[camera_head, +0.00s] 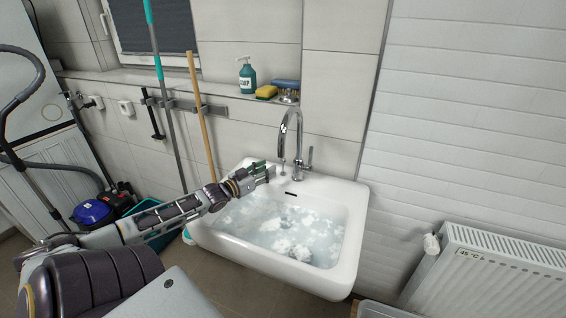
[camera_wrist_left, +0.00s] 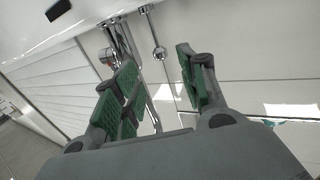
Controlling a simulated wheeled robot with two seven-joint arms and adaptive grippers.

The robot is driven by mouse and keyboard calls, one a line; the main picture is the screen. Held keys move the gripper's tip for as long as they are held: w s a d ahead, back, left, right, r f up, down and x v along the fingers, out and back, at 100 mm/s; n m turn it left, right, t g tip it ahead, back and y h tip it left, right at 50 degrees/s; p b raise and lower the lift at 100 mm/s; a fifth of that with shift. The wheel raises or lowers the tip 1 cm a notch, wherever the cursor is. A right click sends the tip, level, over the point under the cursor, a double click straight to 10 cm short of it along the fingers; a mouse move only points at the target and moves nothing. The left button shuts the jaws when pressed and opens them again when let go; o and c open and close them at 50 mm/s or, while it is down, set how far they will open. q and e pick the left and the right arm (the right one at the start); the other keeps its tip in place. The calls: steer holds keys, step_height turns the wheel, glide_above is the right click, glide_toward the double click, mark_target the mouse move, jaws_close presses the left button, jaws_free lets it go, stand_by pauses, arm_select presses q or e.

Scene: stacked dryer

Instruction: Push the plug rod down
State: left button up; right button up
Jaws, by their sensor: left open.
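The white sink (camera_head: 345,215) holds water with white foam. A chrome faucet (camera_head: 298,125) stands on its back ledge. The plug rod (camera_head: 282,163) is a thin chrome rod with a small round knob, standing upright just left of the faucet. In the left wrist view the plug rod's knob (camera_wrist_left: 160,54) appears between the open fingers' tips, with no clear contact. My left gripper (camera_head: 268,172) is open and empty over the sink's back left rim, close to the rod. Its green-padded fingers also show in the left wrist view (camera_wrist_left: 154,66). My right gripper is not in view.
A soap bottle (camera_head: 247,75), a yellow sponge (camera_head: 266,92) and a blue brush (camera_head: 286,85) sit on the wall ledge above. A wooden handle (camera_head: 202,115) leans left of the sink. A radiator (camera_head: 490,265) stands at the right.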

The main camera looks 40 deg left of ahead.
mark_target(282, 161)
arm_select(q)
steer(key=shift+w+d+b, duration=0.1)
steer(key=shift+w+b, duration=0.3)
steer(key=shift+w, duration=1.95)
steer(key=shift+w+d, duration=0.1)
steer(key=shift+w, duration=0.45)
steer(key=shift+w+d+b, duration=0.1)
steer(key=shift+w+b, duration=0.35)
steer(key=shift+w, duration=1)
steer(key=shift+w+d, duration=0.1)
steer(key=shift+w, duration=0.25)
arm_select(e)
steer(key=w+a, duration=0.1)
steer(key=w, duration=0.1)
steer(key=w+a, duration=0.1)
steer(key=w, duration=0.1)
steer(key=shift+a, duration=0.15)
